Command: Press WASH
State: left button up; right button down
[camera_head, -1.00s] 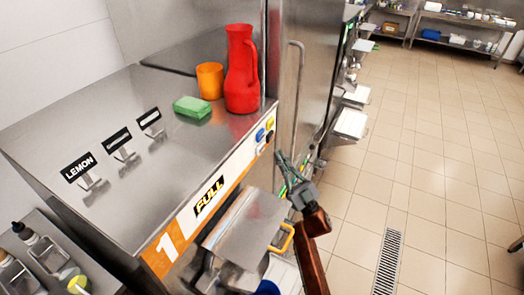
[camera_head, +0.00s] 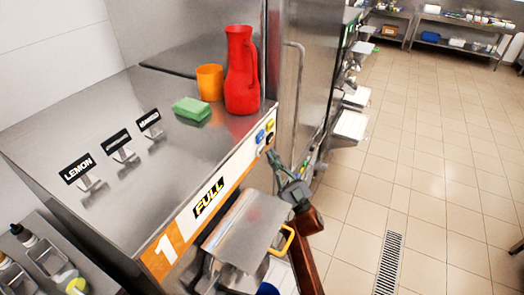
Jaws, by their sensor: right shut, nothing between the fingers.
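The batch freezer marked 1 has a small cluster of buttons at the right end of its white and orange front strip (camera_head: 228,178). A blue button (camera_head: 260,136), a yellow button (camera_head: 270,125) and a dark one (camera_head: 270,138) show there. Their labels are too small to read, so I cannot tell which is WASH. My right gripper (camera_head: 272,156) is shut and empty. Its tips are just below the button cluster in the picture, close to the panel; I cannot tell whether they touch it. My left gripper is not in view.
A red pitcher (camera_head: 241,70), an orange cup (camera_head: 210,82) and a green sponge (camera_head: 191,110) stand on the freezer top. A hopper lid with a yellow handle (camera_head: 287,240) juts out below the strip. Tiled floor is free on the right.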

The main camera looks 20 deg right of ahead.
jog(key=shift+w+a, duration=0.15)
dwell(0.8)
jog(key=shift+w+a, duration=0.15)
jog(key=shift+w, duration=0.05)
jog(key=shift+w+a, duration=0.35)
dwell(0.9)
dwell(0.4)
jog(key=shift+s+d, duration=0.65)
jog(key=shift+s, duration=0.05)
jog(key=shift+s+d+p, duration=0.9)
jog(key=shift+s+d, duration=0.75)
jog(key=shift+s, duration=0.2)
